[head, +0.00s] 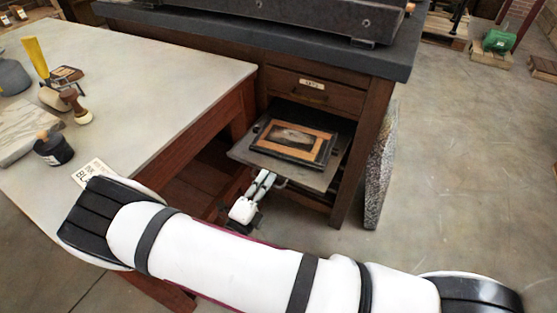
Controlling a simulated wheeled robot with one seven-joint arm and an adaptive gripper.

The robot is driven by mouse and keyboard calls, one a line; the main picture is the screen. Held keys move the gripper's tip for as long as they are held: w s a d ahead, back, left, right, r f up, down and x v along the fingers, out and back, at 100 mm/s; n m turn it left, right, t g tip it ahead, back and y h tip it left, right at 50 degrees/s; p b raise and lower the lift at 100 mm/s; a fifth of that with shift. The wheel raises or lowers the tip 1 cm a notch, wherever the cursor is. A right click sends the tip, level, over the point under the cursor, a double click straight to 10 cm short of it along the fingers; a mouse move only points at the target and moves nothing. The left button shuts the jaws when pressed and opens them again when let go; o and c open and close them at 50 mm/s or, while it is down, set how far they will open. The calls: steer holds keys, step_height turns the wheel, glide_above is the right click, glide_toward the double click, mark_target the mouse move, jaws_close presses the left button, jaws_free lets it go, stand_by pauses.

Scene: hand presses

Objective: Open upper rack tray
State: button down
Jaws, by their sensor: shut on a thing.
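The upper rack tray (240,152) is a flat grey sheet that sticks out from the open rack of the wooden cabinet, below a labelled drawer. A dark framed plate with a wooden inner border (291,141) lies on it. My gripper (271,181) is under the tray's front edge, close against it, and shut on the tray there. Its fingertips are small and partly hidden by the tray and my own wrist. My white arm crosses the lower part of the head view.
The pale worktable (150,75) stands at the left with a black jar (54,150), a stamp and a yellow-handled tool. A speckled slab (380,165) leans on the cabinet's right side.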

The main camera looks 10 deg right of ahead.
steer(key=r+v, duration=0.1)
steer(key=v, duration=0.7)
steer(key=shift+s+r, duration=0.15)
steer(key=shift+s, duration=0.05)
steer(key=shift+a, duration=0.15)
steer(key=c, duration=1.8)
jaws_free()
steer(key=v, duration=1.2)
